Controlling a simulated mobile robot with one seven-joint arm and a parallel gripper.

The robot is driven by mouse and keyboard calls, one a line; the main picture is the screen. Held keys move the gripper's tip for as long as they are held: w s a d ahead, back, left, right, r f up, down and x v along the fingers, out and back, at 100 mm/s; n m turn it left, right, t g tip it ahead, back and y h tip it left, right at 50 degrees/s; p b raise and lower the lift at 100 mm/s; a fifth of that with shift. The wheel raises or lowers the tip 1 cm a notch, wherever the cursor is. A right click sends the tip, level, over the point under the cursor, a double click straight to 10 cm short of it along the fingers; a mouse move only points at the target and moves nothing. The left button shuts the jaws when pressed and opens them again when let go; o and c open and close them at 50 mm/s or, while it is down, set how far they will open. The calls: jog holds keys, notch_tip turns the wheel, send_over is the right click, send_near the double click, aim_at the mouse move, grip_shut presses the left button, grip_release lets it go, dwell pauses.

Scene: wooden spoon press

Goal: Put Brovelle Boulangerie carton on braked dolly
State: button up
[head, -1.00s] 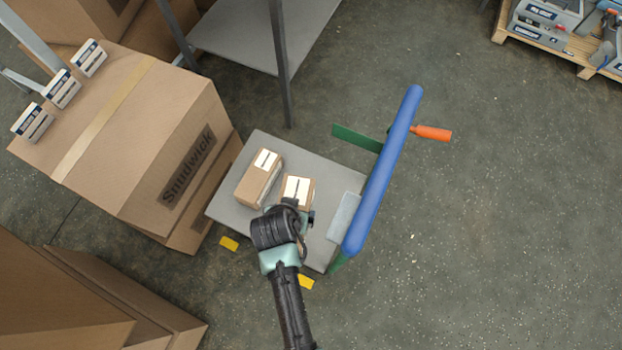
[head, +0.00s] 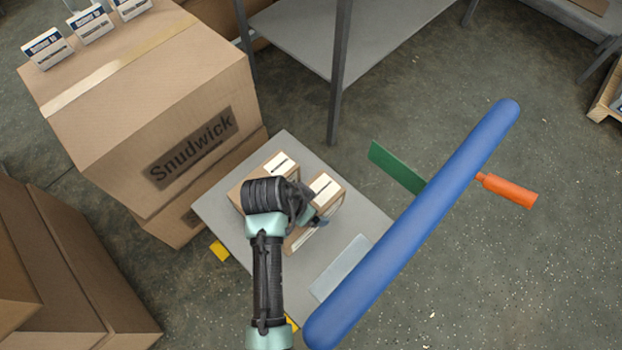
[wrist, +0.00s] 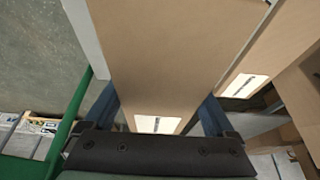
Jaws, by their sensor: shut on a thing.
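My gripper (head: 312,222) is shut on a brown carton (wrist: 170,45) with a white label; it also shows in the head view (head: 328,192). The wrist view has one finger on each side of it. The carton is over the grey deck of the dolly (head: 215,200); I cannot tell whether it touches the deck. A second brown carton (head: 275,168) with a white label is on the deck just left of it, partly hidden by my wrist. The label writing is too small to read.
A large Snudwick box (head: 150,110) stands left of the dolly, with three small cartons (head: 90,22) on top. A grey metal shelf (head: 345,45) stands behind. More big boxes (head: 60,260) fill the lower left.

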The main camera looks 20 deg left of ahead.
notch_tip(320, 180, down, 7)
jog(key=b, duration=0.2)
jog(key=shift+f+b, duration=0.1)
jog(key=shift+b, duration=0.3)
jog(key=o, duration=1.4)
jog(key=p+v, duration=0.5)
jog(key=v, duration=0.7)
jog(key=shift+s, duration=0.1)
